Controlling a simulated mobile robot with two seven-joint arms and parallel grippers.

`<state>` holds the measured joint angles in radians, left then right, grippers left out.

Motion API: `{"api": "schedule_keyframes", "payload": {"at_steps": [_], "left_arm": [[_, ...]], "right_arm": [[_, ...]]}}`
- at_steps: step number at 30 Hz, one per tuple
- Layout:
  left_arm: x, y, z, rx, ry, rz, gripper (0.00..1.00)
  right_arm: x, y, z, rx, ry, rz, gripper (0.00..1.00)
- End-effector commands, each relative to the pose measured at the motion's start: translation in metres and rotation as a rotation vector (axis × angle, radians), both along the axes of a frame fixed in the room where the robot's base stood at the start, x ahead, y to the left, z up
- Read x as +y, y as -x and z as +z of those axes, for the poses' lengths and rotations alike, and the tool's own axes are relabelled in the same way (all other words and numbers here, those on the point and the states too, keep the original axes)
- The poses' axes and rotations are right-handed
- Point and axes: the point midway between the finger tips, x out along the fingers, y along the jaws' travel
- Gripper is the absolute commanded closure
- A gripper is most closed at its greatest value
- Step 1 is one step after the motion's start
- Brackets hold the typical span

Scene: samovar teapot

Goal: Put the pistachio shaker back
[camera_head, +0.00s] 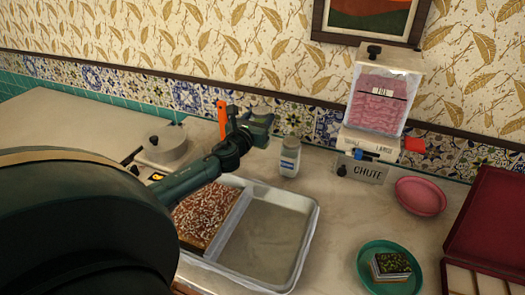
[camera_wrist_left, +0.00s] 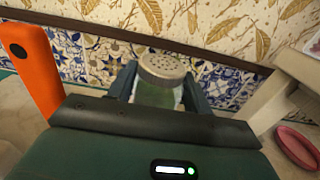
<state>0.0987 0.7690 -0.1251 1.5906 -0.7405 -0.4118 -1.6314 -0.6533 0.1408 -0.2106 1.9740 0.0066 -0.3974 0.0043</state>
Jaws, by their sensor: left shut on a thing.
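My left gripper (camera_head: 257,127) is shut on the pistachio shaker, near the tiled back wall. The shaker's grey lid (camera_head: 262,111) shows above the fingers in the head view. In the left wrist view the perforated lid (camera_wrist_left: 162,66) and the green contents of the pistachio shaker (camera_wrist_left: 155,97) show between the two fingers (camera_wrist_left: 156,90). It looks roughly upright. Its base is hidden, so I cannot tell whether it touches the counter. My right gripper is not in view.
A second shaker, white with a blue label (camera_head: 290,157), stands right of my gripper. An orange upright object (camera_wrist_left: 32,70) is close on the left. A metal tray (camera_head: 312,222), a dispenser (camera_head: 378,97), a pink plate (camera_head: 420,196), a teal plate (camera_head: 370,279) and a red box (camera_head: 490,215) are around.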

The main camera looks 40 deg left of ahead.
Motion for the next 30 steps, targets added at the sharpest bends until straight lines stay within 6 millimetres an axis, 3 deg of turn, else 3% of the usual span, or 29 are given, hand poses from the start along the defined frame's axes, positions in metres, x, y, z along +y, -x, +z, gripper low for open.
{"api": "schedule_keyframes", "payload": {"at_steps": [1, 3, 15, 28, 29, 30], "left_arm": [[0.000, 0.000, -0.016, 0.001, 0.006, 0.002, 0.79], [0.000, 0.000, -0.028, 0.000, 0.005, 0.002, 0.79], [0.000, 0.000, -0.076, -0.001, 0.003, 0.001, 0.79], [0.000, 0.000, -0.082, -0.001, -0.001, -0.001, 0.79], [0.000, 0.000, -0.082, 0.001, -0.001, 0.000, 0.48], [0.000, 0.000, -0.082, 0.001, -0.001, 0.000, 0.45]], "right_arm": [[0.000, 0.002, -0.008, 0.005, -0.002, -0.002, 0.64], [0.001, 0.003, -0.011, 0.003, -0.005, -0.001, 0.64], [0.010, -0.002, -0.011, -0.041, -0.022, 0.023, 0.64], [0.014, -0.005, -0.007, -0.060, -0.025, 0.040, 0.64], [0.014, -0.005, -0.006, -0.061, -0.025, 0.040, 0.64], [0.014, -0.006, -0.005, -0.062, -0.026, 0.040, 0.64]]}}
